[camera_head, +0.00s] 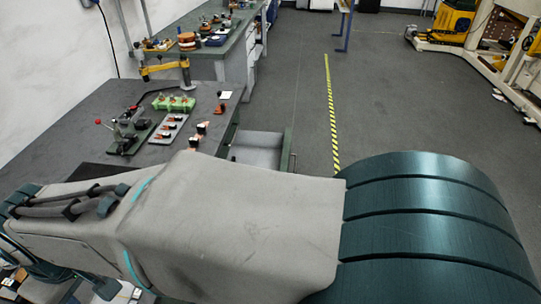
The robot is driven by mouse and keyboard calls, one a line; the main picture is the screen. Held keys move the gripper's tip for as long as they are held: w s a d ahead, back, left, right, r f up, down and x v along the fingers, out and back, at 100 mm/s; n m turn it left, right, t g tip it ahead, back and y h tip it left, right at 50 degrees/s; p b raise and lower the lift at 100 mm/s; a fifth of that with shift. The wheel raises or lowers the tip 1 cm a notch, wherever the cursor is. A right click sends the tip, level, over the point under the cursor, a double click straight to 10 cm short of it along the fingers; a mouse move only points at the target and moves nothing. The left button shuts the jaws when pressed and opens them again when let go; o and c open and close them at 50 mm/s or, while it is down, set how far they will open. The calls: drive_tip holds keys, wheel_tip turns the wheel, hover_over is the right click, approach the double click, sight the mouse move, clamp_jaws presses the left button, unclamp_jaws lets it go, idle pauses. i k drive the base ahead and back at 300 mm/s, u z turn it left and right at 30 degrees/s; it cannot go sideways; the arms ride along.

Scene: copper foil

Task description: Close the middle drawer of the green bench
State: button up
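The green bench (75,143) stands at the left, with a dark grey top. An open drawer (258,156) sticks out to the right from its near right side. The drawer's light grey inside and its green front panel (287,148) with a handle show. The near part of the drawer is hidden behind my arm, and I cannot tell from here which level it is. My arm fills the foreground from lower left to right. I cannot make out my gripper's fingers in this view.
A yellow-armed tool (165,70), a green tray (174,103) and small parts lie on the bench top. Another bench (231,53) stands behind. Open floor with a yellow-black stripe (330,110) lies right of the drawer. Yellow machinery (455,22) stands at far right.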

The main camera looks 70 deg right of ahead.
sight(268, 150)
drive_tip(key=z, duration=0.8)
drive_tip(key=k, duration=1.1)
drive_tip(key=z, duration=2.2)
drive_tip(key=i, duration=1.55)
drive_tip(key=u, duration=0.85)
drive_tip(key=i, duration=0.3)
drive_tip(key=u, duration=0.45)
